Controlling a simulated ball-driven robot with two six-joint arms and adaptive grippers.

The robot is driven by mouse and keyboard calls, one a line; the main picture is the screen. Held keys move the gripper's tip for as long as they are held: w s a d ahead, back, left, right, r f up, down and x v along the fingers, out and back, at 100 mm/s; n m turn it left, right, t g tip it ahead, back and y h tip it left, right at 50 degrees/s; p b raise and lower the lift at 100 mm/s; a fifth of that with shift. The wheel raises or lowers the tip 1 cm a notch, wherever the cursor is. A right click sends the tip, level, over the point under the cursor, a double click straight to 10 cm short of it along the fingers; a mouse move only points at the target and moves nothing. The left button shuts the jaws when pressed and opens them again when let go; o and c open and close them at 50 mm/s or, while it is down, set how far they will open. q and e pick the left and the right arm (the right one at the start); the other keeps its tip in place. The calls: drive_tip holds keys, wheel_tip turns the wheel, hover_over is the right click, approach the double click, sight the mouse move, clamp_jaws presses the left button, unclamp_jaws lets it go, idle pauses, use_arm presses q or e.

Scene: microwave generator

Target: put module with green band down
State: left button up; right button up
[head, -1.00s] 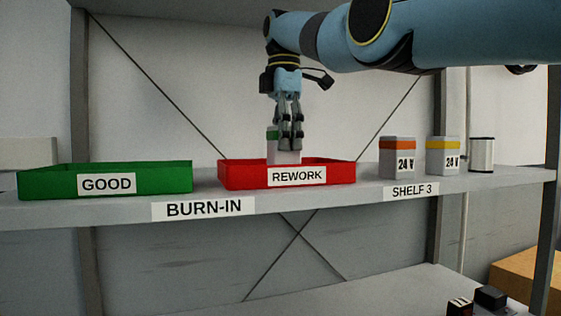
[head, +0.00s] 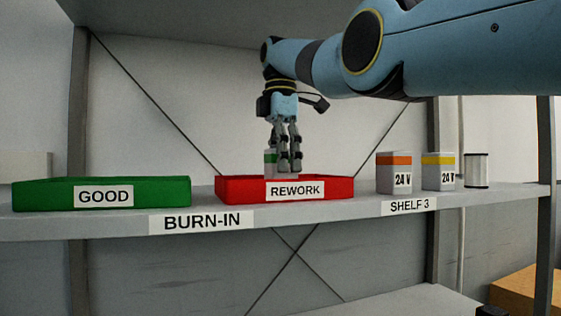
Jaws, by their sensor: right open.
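The module with the green band (head: 270,158) is a light grey block in the red REWORK tray (head: 335,187). It looks upright, and its lower part is hidden behind the tray's front wall. My right gripper (head: 289,168) points straight down over the tray, with its fingers at the module's right side and partly in front of it. The gripper is open. Whether a finger still touches the module cannot be told. My left gripper is not in view.
The green GOOD tray (head: 155,193) stands left on the shelf (head: 310,210). On the right stand an orange-banded module (head: 394,172), a yellow-banded module (head: 438,172) and a white-and-black cylinder (head: 476,171). My right arm spans above these. Uprights stand at the shelf's sides.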

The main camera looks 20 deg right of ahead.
wheel_tip(320, 180, up, 8)
drive_tip(key=p, duration=0.7)
drive_tip(key=shift+f, duration=0.1)
drive_tip(key=shift+f, duration=0.1)
